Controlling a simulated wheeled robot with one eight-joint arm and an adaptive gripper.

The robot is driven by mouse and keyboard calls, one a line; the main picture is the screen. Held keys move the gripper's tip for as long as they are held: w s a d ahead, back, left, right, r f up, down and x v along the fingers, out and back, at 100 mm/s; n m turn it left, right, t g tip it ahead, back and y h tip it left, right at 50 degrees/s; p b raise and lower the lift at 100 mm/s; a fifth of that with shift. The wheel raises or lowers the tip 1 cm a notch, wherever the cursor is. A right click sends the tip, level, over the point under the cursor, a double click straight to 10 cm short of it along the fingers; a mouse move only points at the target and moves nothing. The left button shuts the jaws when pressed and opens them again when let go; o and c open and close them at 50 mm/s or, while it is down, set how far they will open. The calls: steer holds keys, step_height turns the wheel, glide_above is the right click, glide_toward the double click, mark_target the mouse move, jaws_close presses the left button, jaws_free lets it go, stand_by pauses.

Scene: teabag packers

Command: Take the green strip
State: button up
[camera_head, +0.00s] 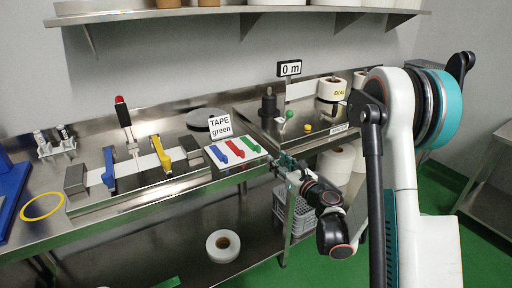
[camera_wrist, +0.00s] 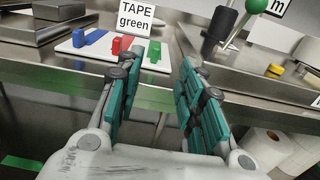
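The green strip (camera_head: 247,143) lies at the right end of a white board (camera_head: 222,161), beside a red strip (camera_head: 234,149) and a blue strip (camera_head: 217,154). My gripper (camera_head: 284,161) is right of the board, by the bench's front edge. In the wrist view my gripper (camera_wrist: 165,62) is open and empty, with teal fingers apart. The green strip (camera_wrist: 154,52) shows beyond the left finger, which partly hides it. A sign (camera_head: 220,127) behind the board reads "TAPE green".
A second steel table on the right holds a green-knobbed lever (camera_head: 289,115), a dark cylinder (camera_head: 268,104), a yellow button (camera_head: 307,129) and paper rolls (camera_head: 331,89). Left is a device with blue and yellow clamps (camera_head: 162,156). The bench's front edge (camera_wrist: 70,70) lies near my fingers.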

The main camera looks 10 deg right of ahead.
mark_target(260, 148)
steer(key=p+x, duration=0.3)
steer(key=x, duration=0.4)
steer(key=shift+w+a+f, duration=0.1)
steer(key=shift+f, duration=0.05)
steer(key=x, duration=0.1)
steer(key=b+x, duration=0.1)
steer(key=x, duration=0.1)
steer(key=f+b+x, duration=0.1)
steer(key=x, duration=0.1)
steer(key=shift+a, duration=0.2)
steer(key=shift+w+a+r, duration=0.1)
steer(key=shift+w+r, duration=0.05)
steer(key=shift+w, duration=0.35)
jaws_close()
